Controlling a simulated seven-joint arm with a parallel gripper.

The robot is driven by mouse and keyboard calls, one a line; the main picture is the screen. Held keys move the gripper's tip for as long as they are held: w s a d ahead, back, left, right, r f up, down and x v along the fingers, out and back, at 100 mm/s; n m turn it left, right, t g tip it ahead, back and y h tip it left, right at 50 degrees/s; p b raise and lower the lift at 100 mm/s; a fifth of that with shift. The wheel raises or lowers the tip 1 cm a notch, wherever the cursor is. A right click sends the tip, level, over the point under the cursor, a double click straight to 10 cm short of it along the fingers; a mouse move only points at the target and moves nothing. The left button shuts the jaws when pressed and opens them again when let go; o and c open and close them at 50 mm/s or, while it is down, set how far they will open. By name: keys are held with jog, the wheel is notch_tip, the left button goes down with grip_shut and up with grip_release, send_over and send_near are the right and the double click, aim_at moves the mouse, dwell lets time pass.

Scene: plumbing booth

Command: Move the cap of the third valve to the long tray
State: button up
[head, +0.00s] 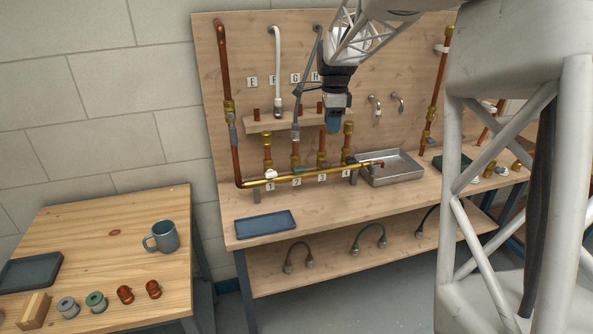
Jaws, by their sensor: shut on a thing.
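My gripper (334,122) hangs pointing down in front of the back board, above the row of numbered valves. It is shut on a small blue piece (333,128), which looks like a cap; the fingers partly hide it. The third valve (322,162) stands on the brass pipe over label 3, below my gripper and apart from it, with no coloured cap visible on it. The first valve has a white cap (271,174) and the second a green one (298,169). A blue-grey rectangular tray (265,223), seemingly the long tray, lies empty on the bench at front left.
A metal basin (390,168) stands right of the valves. A small shelf (270,125) with red pegs is behind my gripper. The left table (95,240) holds a mug (162,237), several spools and another dark tray (30,271). Bench space around the blue-grey tray is clear.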

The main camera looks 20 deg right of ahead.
jog(key=s+a+f, duration=0.4)
jog(key=a+f, duration=0.2)
jog(key=f, duration=0.3)
jog(key=s+a+f, duration=0.5)
jog(key=a+f, duration=0.2)
jog(key=f, duration=0.2)
jog(key=s+a+f, duration=0.5)
jog(key=a+f, duration=0.2)
jog(key=f, duration=0.2)
jog(key=shift+a+f, duration=0.2)
jog(key=shift+a, duration=0.05)
send_over(264, 225)
jog(key=shift+f, duration=0.75)
jog(key=shift+f, duration=0.1)
jog(key=shift+f, duration=1.65)
jog(key=shift+f, duration=0.15)
